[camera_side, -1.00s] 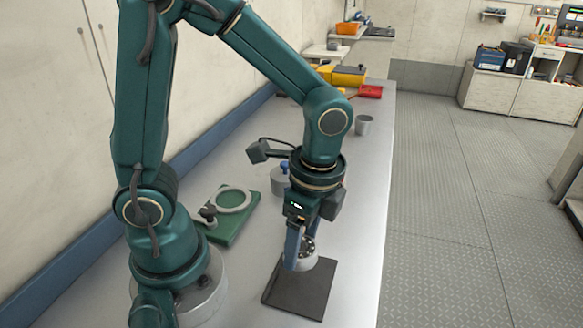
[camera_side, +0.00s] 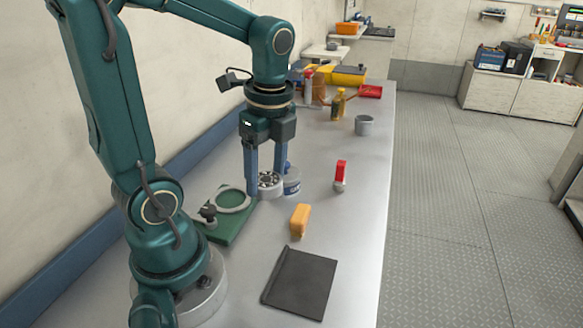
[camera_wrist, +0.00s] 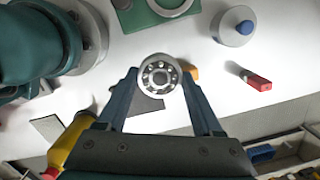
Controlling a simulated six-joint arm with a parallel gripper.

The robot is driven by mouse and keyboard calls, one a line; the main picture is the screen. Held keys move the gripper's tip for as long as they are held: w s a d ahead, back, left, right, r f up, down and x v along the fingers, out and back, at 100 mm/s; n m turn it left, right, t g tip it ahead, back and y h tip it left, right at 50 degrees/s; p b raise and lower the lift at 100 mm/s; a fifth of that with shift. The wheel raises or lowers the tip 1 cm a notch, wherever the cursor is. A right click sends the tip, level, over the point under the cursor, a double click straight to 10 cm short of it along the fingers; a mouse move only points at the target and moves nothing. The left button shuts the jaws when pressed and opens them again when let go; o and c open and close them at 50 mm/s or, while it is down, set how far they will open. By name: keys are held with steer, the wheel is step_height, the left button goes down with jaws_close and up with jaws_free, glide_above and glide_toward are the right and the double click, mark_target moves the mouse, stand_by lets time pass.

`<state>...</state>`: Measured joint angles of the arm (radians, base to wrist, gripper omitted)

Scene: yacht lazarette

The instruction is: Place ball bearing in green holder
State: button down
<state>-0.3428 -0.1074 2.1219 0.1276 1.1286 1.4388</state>
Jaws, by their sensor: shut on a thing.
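The ball bearing, a silvery ring with dark-spaced balls (camera_side: 269,181), is held between the two blue fingers of my gripper (camera_side: 266,188). In the wrist view the bearing (camera_wrist: 159,76) faces the camera between the fingertips (camera_wrist: 160,82). The green holder (camera_side: 232,235) is a flat plate with a pale green ring and a small dark-topped clamp. It lies on the bench just left of my gripper; part of its ring lies close to the left finger. In the wrist view the holder (camera_wrist: 134,18) is partly cut off at the top, ahead of the bearing.
A grey can with blue (camera_side: 291,183) stands right behind the bearing. An orange block (camera_side: 299,219), a red-topped item (camera_side: 340,174) and a grey cup (camera_side: 364,126) stand to the right. A dark flat tray (camera_side: 300,284) lies empty in front. Bottles and bins fill the bench's far end.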

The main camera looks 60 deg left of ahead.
steer(key=a, duration=0.6)
steer(key=n, duration=0.2)
glide_above(230, 200)
steer(key=f, duration=0.2)
steer(key=shift+w+d+f, duration=0.1)
steer(key=shift+f, duration=1.75)
steer(key=shift+d+f, duration=0.1)
steer(key=shift+f, duration=1.7)
steer(key=shift+c, duration=0.2)
jaws_free()
steer(key=shift+f, duration=0.1)
